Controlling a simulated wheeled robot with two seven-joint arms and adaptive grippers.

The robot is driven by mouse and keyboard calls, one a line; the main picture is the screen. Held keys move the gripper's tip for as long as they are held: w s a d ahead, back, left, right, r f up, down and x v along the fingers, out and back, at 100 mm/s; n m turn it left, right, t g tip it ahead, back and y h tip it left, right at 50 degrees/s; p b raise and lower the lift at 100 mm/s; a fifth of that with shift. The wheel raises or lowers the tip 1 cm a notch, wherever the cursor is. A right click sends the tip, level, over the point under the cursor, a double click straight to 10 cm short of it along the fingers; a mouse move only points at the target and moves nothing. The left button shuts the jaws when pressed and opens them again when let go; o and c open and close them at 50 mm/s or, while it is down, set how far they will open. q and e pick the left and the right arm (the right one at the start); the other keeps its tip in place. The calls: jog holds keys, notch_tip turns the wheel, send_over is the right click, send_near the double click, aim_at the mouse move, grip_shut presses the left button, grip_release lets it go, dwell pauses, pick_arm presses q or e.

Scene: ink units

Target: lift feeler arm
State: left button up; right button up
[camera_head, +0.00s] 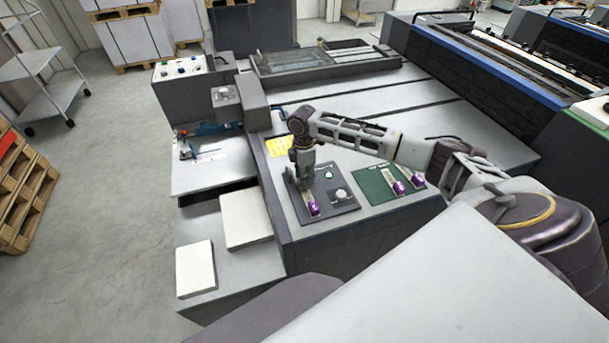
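A small blue and dark arm-like part (207,128) sits above a light sheet on the left side of the machine; I cannot tell for sure that it is the feeler arm. My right gripper (303,188) points down over a dark panel (338,208) on the machine top. A pale unit with a purple end (312,209) is right below and beside its fingers. The view is too small to tell whether the fingers hold it. My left gripper is not in view.
A green mat (377,193) right of the dark panel bears two pale units with purple ends (398,188) (417,181). A round knob (341,194) is on the dark panel. White stacks (246,218) (195,268) lie on the lower left ledge. A control box (180,68) stands behind.

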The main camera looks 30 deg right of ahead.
grip_shut()
